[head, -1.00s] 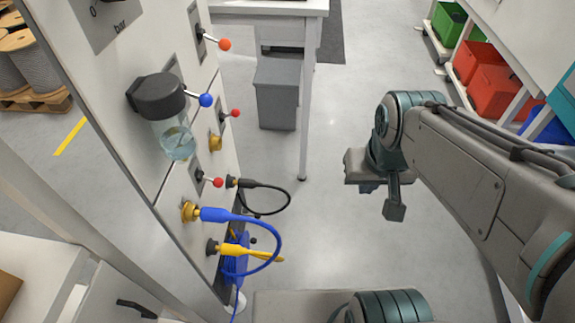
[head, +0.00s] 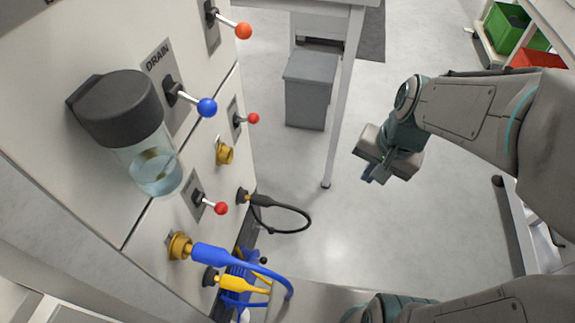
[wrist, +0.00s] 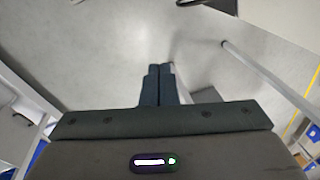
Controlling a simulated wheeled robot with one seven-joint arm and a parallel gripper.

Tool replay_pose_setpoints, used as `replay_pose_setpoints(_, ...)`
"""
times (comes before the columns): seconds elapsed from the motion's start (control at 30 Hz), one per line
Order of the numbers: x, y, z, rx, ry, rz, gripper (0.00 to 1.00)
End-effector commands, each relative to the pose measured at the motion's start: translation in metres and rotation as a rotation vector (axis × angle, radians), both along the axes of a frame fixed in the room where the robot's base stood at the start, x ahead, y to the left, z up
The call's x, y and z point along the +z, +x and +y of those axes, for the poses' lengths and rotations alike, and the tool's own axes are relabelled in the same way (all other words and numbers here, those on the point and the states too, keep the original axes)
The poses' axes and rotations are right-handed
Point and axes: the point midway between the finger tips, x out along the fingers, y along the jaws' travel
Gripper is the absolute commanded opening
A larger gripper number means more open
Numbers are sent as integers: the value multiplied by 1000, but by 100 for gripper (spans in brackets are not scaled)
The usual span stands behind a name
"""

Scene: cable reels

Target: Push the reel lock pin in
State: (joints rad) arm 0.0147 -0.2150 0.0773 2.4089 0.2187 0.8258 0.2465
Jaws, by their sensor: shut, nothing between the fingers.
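A blue reel (head: 238,270) shows low beside the panel in the head view, partly hidden by a blue cable (head: 272,276) and a yellow plug (head: 240,284). A small black knob (head: 264,261) sticks out at the reel's right; I cannot tell whether it is the reel lock pin. My gripper (head: 370,180) hangs over open floor, right of the reel and apart from it. In the wrist view its two dark fingers (wrist: 158,70) are together with nothing between them. The reel is not visible in the wrist view.
The panel (head: 110,215) at the left carries a jar (head: 150,165), a blue-knobbed drain lever (head: 207,107), red-knobbed levers (head: 221,208) and a looped black cable (head: 309,218). A grey bin (head: 306,98) stands beneath a table at the back. The middle floor is clear.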

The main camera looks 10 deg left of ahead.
Motion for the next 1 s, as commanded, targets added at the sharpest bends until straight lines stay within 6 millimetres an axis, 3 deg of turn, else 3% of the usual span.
replay_pose_setpoints(0.03, -45, 10, 10, -55, 37, 43, 0)
replay_pose_setpoints(0.5, -280, 79, 102, -677, 329, 435, 0)
replay_pose_setpoints(0.6, -317, 87, 116, -788, 363, 508, 0)
replay_pose_setpoints(0.7, -342, 92, 126, -868, 386, 562, 0)
replay_pose_setpoints(1.0, -371, 94, 142, -940, 402, 611, 0)
